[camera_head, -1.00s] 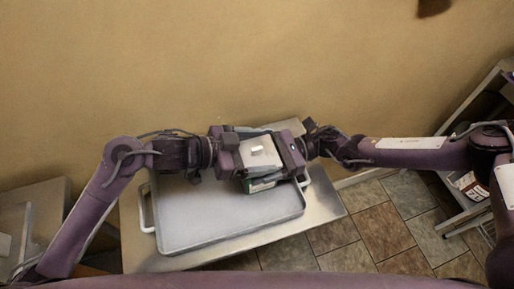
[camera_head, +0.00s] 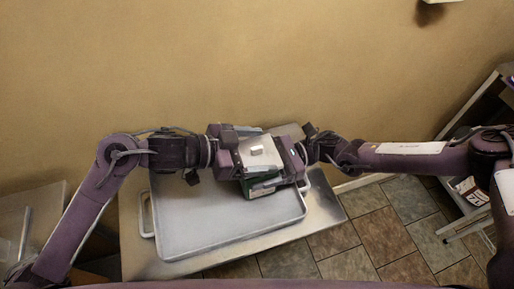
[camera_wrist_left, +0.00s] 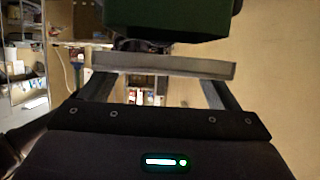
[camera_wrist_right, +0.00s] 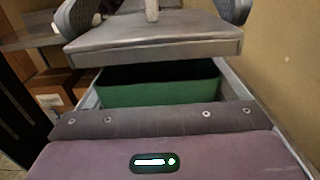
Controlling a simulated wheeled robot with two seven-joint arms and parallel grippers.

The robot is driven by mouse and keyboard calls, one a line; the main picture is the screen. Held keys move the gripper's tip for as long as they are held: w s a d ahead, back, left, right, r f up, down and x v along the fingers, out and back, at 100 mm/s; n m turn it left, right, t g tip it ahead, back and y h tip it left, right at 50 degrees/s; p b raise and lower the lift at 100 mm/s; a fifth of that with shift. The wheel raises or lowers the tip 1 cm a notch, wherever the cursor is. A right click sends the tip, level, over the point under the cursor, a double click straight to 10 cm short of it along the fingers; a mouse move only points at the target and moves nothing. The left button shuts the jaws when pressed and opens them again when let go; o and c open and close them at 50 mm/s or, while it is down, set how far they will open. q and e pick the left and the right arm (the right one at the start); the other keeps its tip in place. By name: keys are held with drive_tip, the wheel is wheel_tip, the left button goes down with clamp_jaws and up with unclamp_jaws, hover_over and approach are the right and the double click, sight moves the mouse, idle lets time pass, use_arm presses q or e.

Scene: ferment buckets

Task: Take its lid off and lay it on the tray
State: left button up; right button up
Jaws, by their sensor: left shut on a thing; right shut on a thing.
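The pale grey square lid (camera_head: 258,152) with its small knob is between my two grippers in the head view. My left gripper (camera_head: 236,158) is shut on the lid by its sides; its fingers flank the lid (camera_wrist_left: 165,66) in the left wrist view. The green bucket (camera_head: 262,187) is under the lid, mostly hidden in the head view. My right gripper (camera_head: 290,160) is shut on the bucket. In the right wrist view the bucket (camera_wrist_right: 160,94) is open, with a dark inside, and the lid (camera_wrist_right: 155,45) is above it, apart from its rim.
The grey tray (camera_head: 205,215) with white handles lies on a metal table (camera_head: 325,205) below my grippers. Its visible surface is bare. A wall (camera_head: 240,60) stands behind. A shelf rack is at the right and another metal surface at the left.

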sight(257, 147)
use_arm(q)
drive_tip(key=shift+r, duration=1.9)
use_arm(e)
drive_tip(key=o, duration=1.4)
drive_tip(key=shift+d, duration=0.1)
use_arm(q)
drive_tip(key=shift+f, duration=0.2)
use_arm(e)
drive_tip(key=shift+w+d+f, duration=0.1)
drive_tip(key=shift+w+d, duration=0.05)
drive_tip(key=shift+d, duration=0.15)
use_arm(q)
wheel_tip(257, 147, down, 4)
drive_tip(key=b, duration=0.4)
use_arm(e)
drive_tip(key=v, duration=1)
drive_tip(key=shift+w+d, duration=0.1)
drive_tip(key=shift+d, duration=0.05)
drive_tip(key=shift+w+d, duration=0.1)
drive_tip(key=shift+d, duration=0.35)
use_arm(q)
drive_tip(key=shift+s, duration=0.1)
